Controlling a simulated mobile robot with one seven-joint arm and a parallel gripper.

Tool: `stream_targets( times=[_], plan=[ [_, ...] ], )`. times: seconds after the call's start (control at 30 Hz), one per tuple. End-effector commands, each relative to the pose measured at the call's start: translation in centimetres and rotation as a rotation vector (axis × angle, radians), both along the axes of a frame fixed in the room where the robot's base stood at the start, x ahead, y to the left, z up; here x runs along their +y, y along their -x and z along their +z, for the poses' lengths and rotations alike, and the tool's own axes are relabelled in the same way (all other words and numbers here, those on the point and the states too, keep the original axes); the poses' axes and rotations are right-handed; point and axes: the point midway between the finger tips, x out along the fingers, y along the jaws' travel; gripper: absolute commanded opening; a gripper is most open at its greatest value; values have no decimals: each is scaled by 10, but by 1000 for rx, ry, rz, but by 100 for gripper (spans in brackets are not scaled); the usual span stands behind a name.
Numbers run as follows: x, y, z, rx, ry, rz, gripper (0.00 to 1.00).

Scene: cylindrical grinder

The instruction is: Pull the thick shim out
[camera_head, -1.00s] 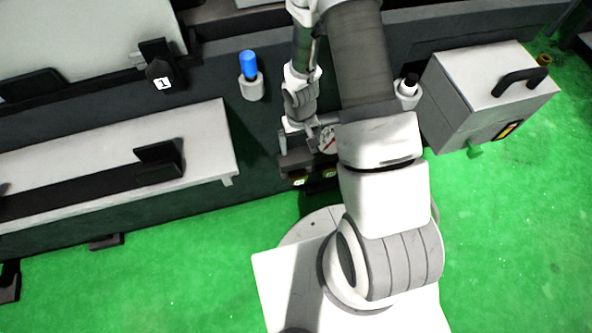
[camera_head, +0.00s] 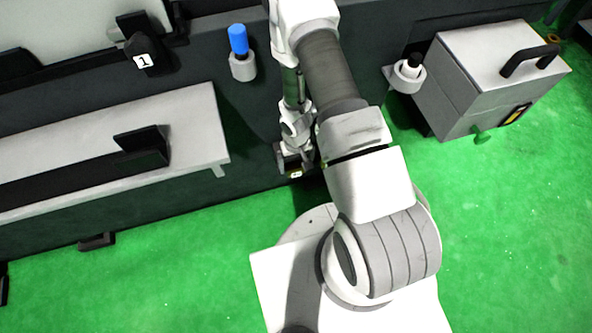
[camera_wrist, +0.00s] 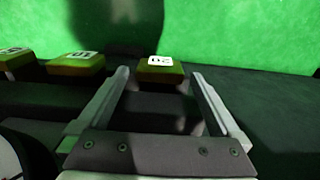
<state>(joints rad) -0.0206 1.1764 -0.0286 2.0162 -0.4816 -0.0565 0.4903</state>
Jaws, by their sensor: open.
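Several yellow-green shim tabs with white number labels stick out of a dark holder in the wrist view. One tab (camera_wrist: 160,68) lies between the fingertips of my gripper (camera_wrist: 160,76), a little ahead of them. Its label is too blurred to read surely. A second tab (camera_wrist: 76,64) is left of the left finger, and a third (camera_wrist: 14,60) is at the far left. Which is the thick shim I cannot tell. My gripper is open and empty. In the head view it (camera_head: 294,152) is over the holder, where one labelled tab (camera_head: 296,174) shows; my arm hides the rest.
A grey box (camera_head: 490,75) with a black handle stands at the right. A white knob (camera_head: 408,72) and a blue-topped post (camera_head: 239,50) stand on the dark machine. A pale table (camera_head: 195,125) is at left. Green floor (camera_head: 170,270) is clear in front.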

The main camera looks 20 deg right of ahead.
Motion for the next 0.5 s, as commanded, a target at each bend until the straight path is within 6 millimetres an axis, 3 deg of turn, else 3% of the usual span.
stream_targets(
  times=[0.03, 0.2, 0.5],
  plan=[
    [0, 0, -11, 0, 0, 1, 100],
    [0, 0, -27, -1, 0, 0, 100],
    [0, 0, -30, -1, 0, 0, 100]
  ],
)
